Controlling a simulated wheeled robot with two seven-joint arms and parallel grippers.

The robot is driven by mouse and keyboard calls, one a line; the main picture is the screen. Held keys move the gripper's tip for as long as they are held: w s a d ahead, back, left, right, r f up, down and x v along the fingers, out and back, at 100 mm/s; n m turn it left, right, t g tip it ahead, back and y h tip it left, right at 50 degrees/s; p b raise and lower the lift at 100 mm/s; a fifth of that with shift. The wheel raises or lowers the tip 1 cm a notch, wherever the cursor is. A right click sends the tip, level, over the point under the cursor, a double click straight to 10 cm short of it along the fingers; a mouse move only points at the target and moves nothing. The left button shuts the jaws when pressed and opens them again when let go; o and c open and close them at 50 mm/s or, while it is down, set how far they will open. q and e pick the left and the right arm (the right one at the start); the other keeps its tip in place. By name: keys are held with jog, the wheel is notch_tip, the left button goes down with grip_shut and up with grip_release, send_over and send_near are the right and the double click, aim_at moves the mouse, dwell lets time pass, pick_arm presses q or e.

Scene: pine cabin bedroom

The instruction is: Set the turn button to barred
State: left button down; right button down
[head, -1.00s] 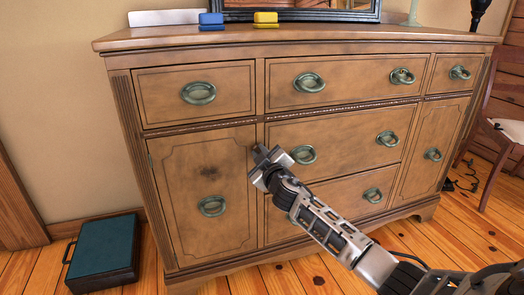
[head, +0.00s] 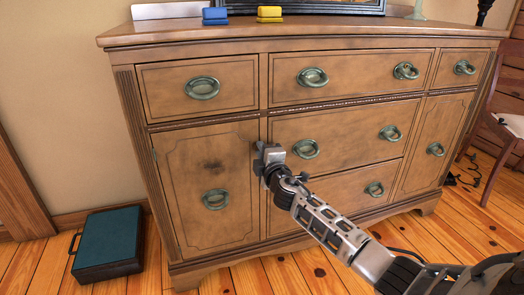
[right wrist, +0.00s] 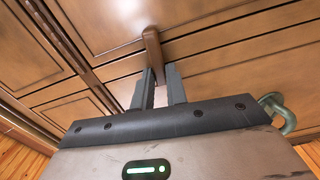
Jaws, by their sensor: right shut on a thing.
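The turn button is a small brown wooden bar (right wrist: 152,48) on the front of the dresser (head: 200,130). In the right wrist view its near end lies between the fingertips of my right gripper (right wrist: 158,80), which is shut on it. In the head view my right gripper (head: 268,158) is at the stile between the left cupboard door (head: 180,180) and the middle drawers, and it hides the button. Which setting the button is at I cannot tell. My left gripper is not in view.
Green ring handles stand out from the drawers, one (head: 306,148) just right of my gripper. A blue block (head: 215,16) and a yellow block (head: 269,13) stand on the dresser top. A teal case (head: 108,243) is on the floor at left. A chair stands at right.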

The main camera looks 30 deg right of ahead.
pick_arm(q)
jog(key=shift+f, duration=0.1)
pick_arm(e)
jog(key=shift+f+n, duration=0.1)
jog(key=shift+n, duration=0.2)
jog(key=c, duration=1.4)
grip_release()
jog(key=shift+s, duration=0.1)
